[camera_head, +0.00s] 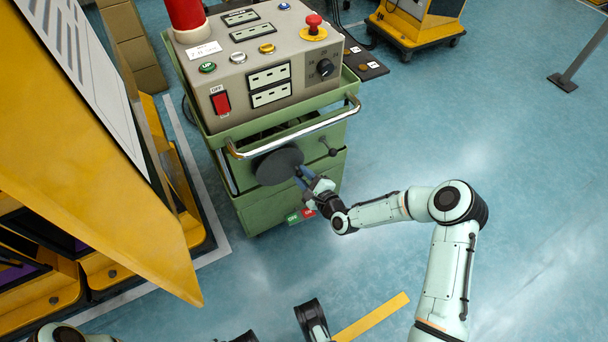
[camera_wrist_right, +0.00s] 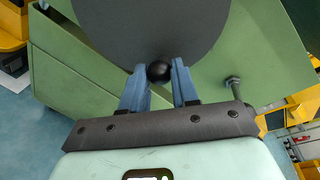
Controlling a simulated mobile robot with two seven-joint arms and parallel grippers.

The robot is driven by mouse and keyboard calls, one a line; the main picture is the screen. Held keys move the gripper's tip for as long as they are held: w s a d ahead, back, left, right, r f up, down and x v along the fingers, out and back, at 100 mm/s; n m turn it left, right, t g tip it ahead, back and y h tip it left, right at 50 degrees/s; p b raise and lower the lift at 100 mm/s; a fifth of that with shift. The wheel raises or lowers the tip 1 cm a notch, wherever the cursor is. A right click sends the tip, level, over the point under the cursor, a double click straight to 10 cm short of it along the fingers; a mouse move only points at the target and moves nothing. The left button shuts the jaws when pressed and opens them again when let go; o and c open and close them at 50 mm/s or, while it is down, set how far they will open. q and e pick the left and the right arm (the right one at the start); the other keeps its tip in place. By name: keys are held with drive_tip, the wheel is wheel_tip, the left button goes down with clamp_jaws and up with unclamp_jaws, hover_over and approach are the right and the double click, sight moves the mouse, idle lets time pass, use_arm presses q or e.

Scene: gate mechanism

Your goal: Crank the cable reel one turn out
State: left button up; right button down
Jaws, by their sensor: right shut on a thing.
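The cable reel is a dark grey round disc (camera_head: 278,165) on the front of a green cart (camera_head: 245,207). In the right wrist view the disc (camera_wrist_right: 150,28) fills the top middle. A black ball knob (camera_wrist_right: 159,72) sits at the disc's lower edge. My right gripper (camera_head: 302,181) has blue fingers and reaches the disc from its lower right. In the right wrist view the fingers (camera_wrist_right: 160,82) are shut on the knob, one on each side. The knob's stem is hidden.
A silver handrail (camera_head: 295,133) crosses the cart above the disc. A small lever (camera_head: 330,150) sticks out right of it. A grey control box (camera_head: 255,75) stands on top. A yellow panel (camera_head: 110,190) rises at left.

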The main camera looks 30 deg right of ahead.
idle(0.4)
drive_tip(key=c, duration=0.9)
unclamp_jaws()
drive_tip(key=shift+o, duration=0.2)
use_arm(q)
drive_tip(key=r+p, duration=0.1)
drive_tip(key=d+r+p, duration=0.1)
drive_tip(key=r, duration=0.1)
drive_tip(key=d+r+p, duration=0.1)
drive_tip(key=r, duration=0.1)
drive_tip(key=shift+d+r+p, duration=0.1)
drive_tip(key=shift+p, duration=0.25)
use_arm(e)
drive_tip(key=v, duration=1.3)
drive_tip(key=shift+s, duration=0.2)
use_arm(q)
drive_tip(key=shift+w, duration=0.1)
use_arm(e)
drive_tip(key=shift+a, duration=0.1)
